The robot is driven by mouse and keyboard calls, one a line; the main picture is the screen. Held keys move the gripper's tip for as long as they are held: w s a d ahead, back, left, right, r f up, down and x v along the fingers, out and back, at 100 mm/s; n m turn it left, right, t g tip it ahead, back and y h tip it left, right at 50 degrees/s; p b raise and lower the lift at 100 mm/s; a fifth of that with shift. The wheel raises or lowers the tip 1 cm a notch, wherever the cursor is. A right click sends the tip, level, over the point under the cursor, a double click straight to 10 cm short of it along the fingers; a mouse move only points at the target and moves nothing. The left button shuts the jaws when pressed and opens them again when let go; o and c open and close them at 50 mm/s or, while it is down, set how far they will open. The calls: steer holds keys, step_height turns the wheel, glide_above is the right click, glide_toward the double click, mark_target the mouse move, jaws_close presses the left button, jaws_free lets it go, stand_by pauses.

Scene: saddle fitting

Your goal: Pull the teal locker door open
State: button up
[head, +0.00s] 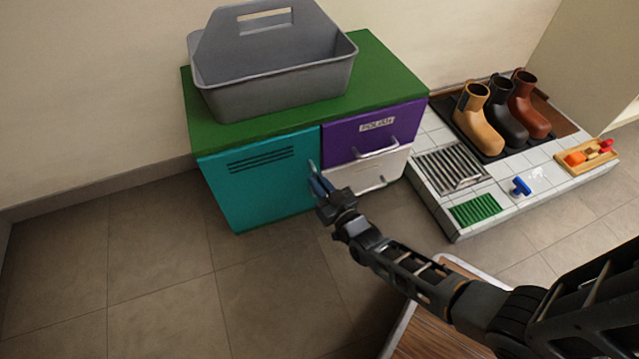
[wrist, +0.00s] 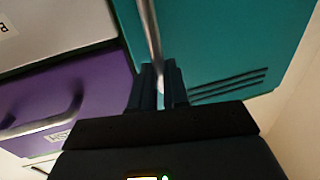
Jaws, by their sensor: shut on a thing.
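The teal locker door (head: 262,185) is the left front of a low green-topped cabinet, with dark vent slots near its top. It looks shut, flush with the cabinet front. My gripper (head: 316,182) is at the door's right edge, where the door's upright bar handle is. In the wrist view the teal door (wrist: 215,45) fills the upper right, and the silver handle (wrist: 150,30) runs down between the fingers. My gripper (wrist: 162,85) is shut on this handle. In the head view my gripper hides most of the handle.
A purple drawer (head: 345,135) and a white drawer (head: 350,178), both with bar handles, sit right of the door. A grey caddy (head: 275,90) stands on the green top (head: 385,70). A tiled platform (head: 540,180) with boots is at right. The floor before the door is clear.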

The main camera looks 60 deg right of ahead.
jaws_close()
